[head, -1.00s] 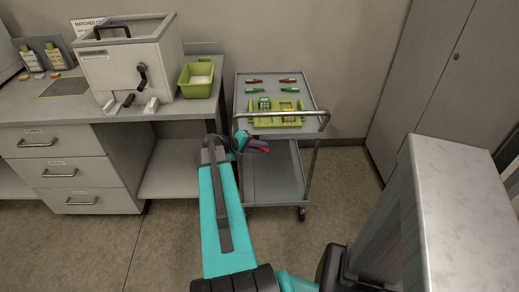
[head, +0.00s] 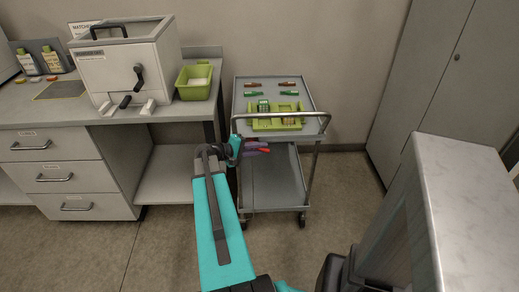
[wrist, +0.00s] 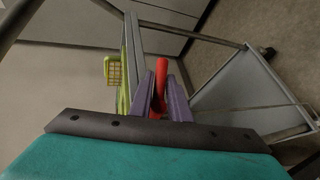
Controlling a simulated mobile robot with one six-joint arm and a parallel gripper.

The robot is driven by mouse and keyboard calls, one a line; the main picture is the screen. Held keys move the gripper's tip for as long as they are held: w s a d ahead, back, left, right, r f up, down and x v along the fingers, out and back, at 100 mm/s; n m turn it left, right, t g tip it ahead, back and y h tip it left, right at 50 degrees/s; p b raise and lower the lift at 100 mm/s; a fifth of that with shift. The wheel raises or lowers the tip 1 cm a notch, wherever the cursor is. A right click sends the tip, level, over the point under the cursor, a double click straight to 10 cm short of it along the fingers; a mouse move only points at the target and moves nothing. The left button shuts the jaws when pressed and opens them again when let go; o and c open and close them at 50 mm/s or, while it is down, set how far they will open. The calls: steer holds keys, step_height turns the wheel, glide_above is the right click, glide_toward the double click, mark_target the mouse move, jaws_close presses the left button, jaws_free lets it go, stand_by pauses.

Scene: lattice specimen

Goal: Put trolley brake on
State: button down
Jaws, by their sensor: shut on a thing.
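The grey trolley (head: 240,88) stands beside the bench, with a push rail at its near side and castors below. A red lever (head: 263,150), perhaps its brake, shows at the trolley's near side just under the top shelf. My gripper (head: 254,148) is at this lever. In the wrist view the two purple fingers (wrist: 162,96) are shut on the red lever (wrist: 160,78), which stands up between them. The lever's mounting is hidden by the fingers, so I cannot tell its exact position.
A green divided tray (head: 279,128) and several small coloured items lie on the trolley's top. The lower shelf (head: 272,180) looks empty. The bench (head: 100,122) with a white box (head: 115,66) and green bin (head: 181,84) is left. A grey cabinet (head: 440,75) is right.

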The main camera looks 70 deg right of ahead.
steer(key=shift+w+n+g+h+b, duration=0.15)
steer(key=shift+n+g+h+b, duration=0.45)
steer(key=shift+b, duration=0.75)
steer(key=shift+r+g+b, duration=0.3)
steer(key=shift+r, duration=0.05)
steer(key=c, duration=1.6)
jaws_free()
steer(key=shift+v, duration=2.75)
steer(key=shift+a, duration=0.2)
